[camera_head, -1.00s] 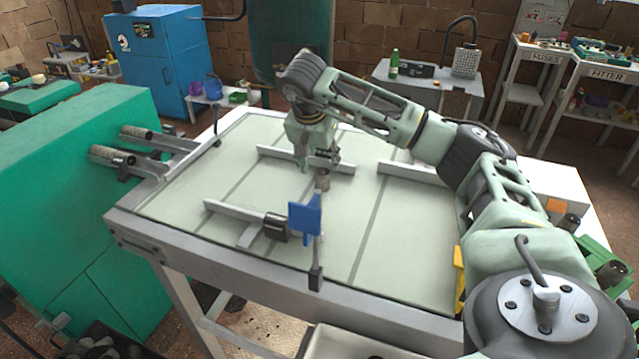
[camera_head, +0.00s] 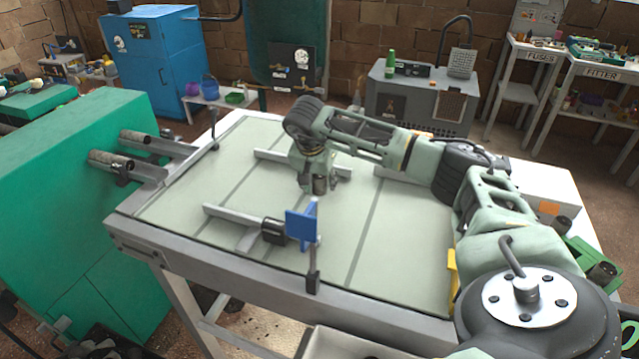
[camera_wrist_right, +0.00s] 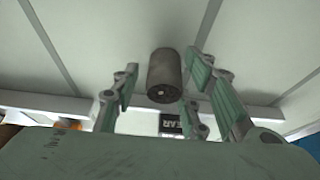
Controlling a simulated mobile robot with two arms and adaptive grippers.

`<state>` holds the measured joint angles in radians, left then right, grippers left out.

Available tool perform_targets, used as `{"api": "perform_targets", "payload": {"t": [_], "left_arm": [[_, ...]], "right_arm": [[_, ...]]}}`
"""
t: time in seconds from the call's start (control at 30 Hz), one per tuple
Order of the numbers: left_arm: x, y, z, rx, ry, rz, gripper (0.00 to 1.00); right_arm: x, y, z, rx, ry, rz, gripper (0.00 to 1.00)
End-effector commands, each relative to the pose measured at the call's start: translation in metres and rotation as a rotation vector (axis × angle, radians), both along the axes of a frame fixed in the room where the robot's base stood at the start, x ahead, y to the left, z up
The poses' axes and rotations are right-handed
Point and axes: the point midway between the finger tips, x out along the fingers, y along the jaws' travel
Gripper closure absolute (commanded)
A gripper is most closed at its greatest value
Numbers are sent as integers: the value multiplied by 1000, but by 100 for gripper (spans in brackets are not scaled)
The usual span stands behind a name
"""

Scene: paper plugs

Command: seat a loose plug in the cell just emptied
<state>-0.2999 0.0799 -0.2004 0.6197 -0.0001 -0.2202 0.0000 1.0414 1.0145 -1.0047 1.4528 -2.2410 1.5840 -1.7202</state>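A loose grey-brown cylindrical plug (camera_head: 320,186) stands on the pale table top near its middle. It also shows in the right wrist view (camera_wrist_right: 164,77), with a small hole in the end facing the camera. My right gripper (camera_head: 313,182) is low over the table at this plug and partly hides it. In the wrist view the right gripper's fingers (camera_wrist_right: 163,88) are apart on both sides of the plug, with gaps between them and it. My left gripper is not in view. Dark cylinders (camera_head: 603,273) show at the right by a green holder (camera_head: 582,252); their cells are mostly hidden by my arm.
A blue plate on a post (camera_head: 302,225) stands near the table's front edge. Metal rails (camera_head: 232,215) lie on the table top (camera_head: 400,235). A green machine (camera_head: 75,190) with two tubes stands at the left.

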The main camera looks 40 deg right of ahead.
Motion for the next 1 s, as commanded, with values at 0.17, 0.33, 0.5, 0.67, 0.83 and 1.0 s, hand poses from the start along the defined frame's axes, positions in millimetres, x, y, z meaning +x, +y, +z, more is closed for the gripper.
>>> {"api": "perform_targets", "payload": {"t": [0.17,0.33,0.5,0.67,0.83,1.0], "left_arm": [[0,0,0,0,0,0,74],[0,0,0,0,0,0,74],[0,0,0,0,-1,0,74],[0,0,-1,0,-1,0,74],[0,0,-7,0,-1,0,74],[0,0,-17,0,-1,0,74]], "right_arm": [[0,0,0,0,0,0,78],[0,0,0,0,0,0,93],[0,0,0,0,0,0,97],[0,0,3,0,-2,-1,97],[1,0,19,0,-5,1,97],[-10,-7,46,-3,-3,-3,97]]}}
